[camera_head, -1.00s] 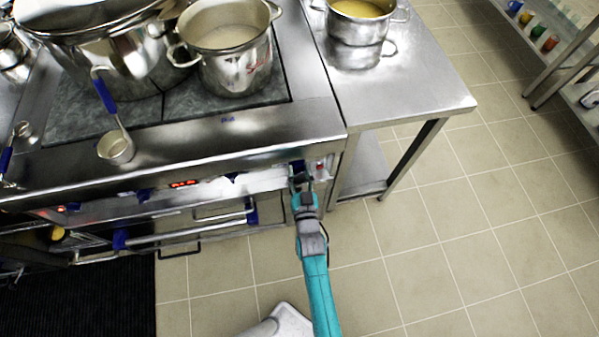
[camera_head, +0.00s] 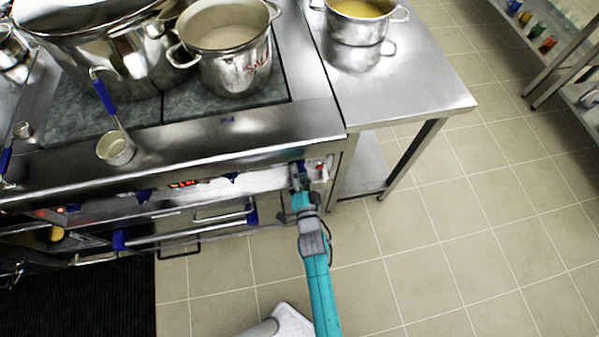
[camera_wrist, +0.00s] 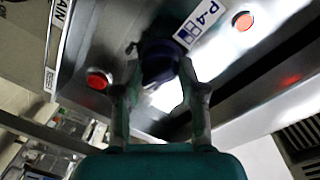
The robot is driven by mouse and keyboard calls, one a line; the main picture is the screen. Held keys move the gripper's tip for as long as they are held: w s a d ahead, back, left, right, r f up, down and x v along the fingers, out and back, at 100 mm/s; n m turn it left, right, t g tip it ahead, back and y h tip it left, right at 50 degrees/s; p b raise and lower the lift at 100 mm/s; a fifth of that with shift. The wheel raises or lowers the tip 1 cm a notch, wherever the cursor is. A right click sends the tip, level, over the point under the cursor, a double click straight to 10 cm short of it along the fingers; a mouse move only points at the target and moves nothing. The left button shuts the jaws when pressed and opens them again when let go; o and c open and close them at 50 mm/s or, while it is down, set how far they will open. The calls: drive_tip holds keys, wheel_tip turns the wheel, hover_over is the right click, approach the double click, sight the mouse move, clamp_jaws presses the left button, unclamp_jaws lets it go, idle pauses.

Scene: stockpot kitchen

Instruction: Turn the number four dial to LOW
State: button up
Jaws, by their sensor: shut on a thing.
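The dark blue number four dial (camera_wrist: 159,58) sits on the steel stove front beside a white label reading P-4 (camera_wrist: 200,20) in the wrist view. My gripper (camera_wrist: 160,78) is shut on the dial, one finger on each side of it. In the head view my gripper (camera_head: 299,172) is at the right end of the stove's front panel and mostly covers the dial. The dial's pointer and its LOW mark cannot be made out.
A red indicator (camera_wrist: 243,20) and another red button (camera_wrist: 97,80) flank the dial. Blue oven handle ends (camera_head: 252,214) are to the left. Pots, including a stockpot (camera_head: 226,60), stand on the stove. A steel side table (camera_head: 410,85) is to the right; floor in front is clear.

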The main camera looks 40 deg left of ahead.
idle(0.4)
drive_tip(key=o, duration=1.1)
drive_tip(key=shift+o, duration=0.2)
drive_tip(key=v, duration=1.2)
